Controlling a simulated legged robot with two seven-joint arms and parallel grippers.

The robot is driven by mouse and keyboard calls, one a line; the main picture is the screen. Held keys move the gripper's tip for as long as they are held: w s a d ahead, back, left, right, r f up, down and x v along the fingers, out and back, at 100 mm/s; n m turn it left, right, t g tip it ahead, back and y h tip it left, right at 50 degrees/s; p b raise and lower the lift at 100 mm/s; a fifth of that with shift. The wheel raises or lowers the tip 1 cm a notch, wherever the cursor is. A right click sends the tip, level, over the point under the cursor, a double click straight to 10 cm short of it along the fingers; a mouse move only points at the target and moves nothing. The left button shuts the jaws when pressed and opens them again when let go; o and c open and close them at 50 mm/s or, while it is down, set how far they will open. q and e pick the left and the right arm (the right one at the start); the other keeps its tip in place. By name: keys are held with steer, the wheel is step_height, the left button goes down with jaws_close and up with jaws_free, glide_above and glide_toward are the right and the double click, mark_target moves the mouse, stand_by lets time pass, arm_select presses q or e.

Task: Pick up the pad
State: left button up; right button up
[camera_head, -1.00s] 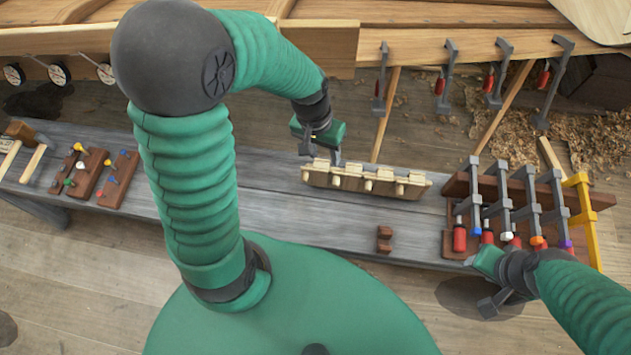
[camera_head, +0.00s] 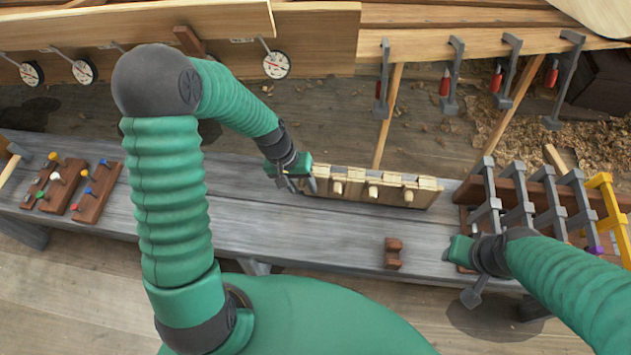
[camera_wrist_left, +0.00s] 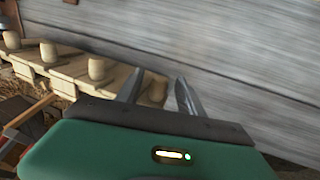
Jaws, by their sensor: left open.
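Several pale wooden pads, each with a rounded knob, stand in a row in a wooden holder (camera_head: 345,198) on the grey bench. I cannot tell which one the task means.
A small brown block (camera_head: 393,253) lies in front of the holder. Brown peg boards (camera_head: 97,193) lie at the left. Clamps (camera_head: 453,75) hang on the hull plank behind. The bench's left middle is clear.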

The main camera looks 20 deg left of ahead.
arm_select(q)
steer(key=x, duration=0.3)
steer(key=shift+w+f+b, duration=0.1)
steer(key=shift+w+b, duration=0.05)
steer(key=shift+b, duration=0.25)
steer(key=shift+c, duration=0.9)
jaws_close()
